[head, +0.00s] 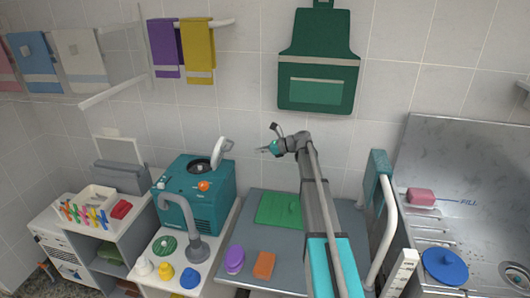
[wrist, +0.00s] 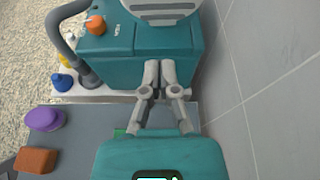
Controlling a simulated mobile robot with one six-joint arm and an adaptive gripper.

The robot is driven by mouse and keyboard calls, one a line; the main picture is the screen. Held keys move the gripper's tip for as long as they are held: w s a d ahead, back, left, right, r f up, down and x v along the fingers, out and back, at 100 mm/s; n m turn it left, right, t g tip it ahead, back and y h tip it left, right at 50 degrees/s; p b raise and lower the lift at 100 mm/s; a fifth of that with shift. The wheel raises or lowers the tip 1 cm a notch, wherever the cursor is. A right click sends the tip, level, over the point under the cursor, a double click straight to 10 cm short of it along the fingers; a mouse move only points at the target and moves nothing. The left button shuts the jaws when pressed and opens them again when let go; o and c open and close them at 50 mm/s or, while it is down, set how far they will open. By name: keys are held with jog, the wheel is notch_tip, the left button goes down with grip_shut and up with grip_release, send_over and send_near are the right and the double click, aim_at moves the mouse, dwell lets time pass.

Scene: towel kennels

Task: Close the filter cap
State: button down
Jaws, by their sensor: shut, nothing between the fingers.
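The teal machine (head: 205,200) stands on a white unit left of the centre, with a round dark opening (head: 200,167) in its top. The pale grey filter cap (head: 221,152) stands raised, tilted up at the right side of that opening. In the wrist view the ribbed grey cap (wrist: 162,10) shows at the top edge, partly cut off, over the machine (wrist: 150,52). My gripper (head: 264,150) is shut and empty, to the right of the cap and apart from it. In the wrist view its fingertips (wrist: 159,66) are together, below the cap in the picture.
A grey hose (head: 190,225) and an orange knob (head: 203,186) are at the machine's front. Several coloured bottles (head: 166,271) stand before it. A green cloth (head: 279,210), purple brush (head: 234,259) and orange block (head: 264,265) lie on the grey table. The tiled wall is close behind.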

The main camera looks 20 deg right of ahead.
jog(key=w+a, duration=0.4)
jog(key=a, duration=0.3)
jog(key=shift+w+a, duration=0.2)
jog(key=shift+a, duration=0.2)
jog(key=shift+a+p, duration=0.15)
jog(key=shift+p, duration=0.15)
